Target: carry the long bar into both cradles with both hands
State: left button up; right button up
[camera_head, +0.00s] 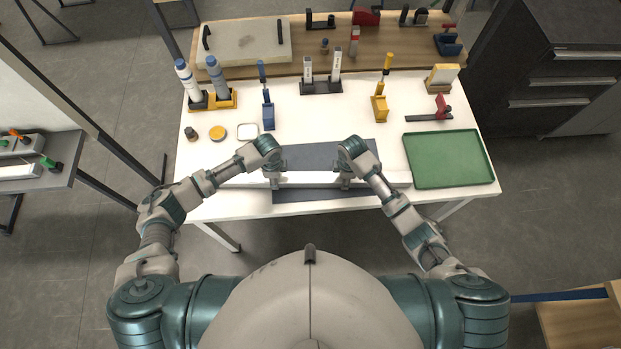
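A long pale bar (310,180) runs left to right near the front of the white table, across a dark grey mat (325,153). My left gripper (275,184) points down at the bar left of its middle. My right gripper (345,184) points down at it right of its middle. The fingers overlap the bar in this view and are too small to tell whether they are closed on it. I cannot tell whether the bar rests or is raised. No cradles can be clearly made out; the parts under the bar are hidden.
A green tray (446,184) lies at the right. A blue stand (268,117) and a yellow stand (380,108) with upright tools are behind the mat. Bottles (217,78), a dark-based holder (321,87) and a red-handled tool (441,107) stand farther back. Some white tabletop is bare at front left.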

pick_arm(q)
grip_shut()
pick_arm(e)
jog(key=shift+d, duration=0.1)
grip_shut()
pick_arm(q)
jog(key=shift+w+d+r, duration=0.1)
jog(key=shift+d, duration=0.05)
pick_arm(e)
jog(key=shift+w+r, duration=0.1)
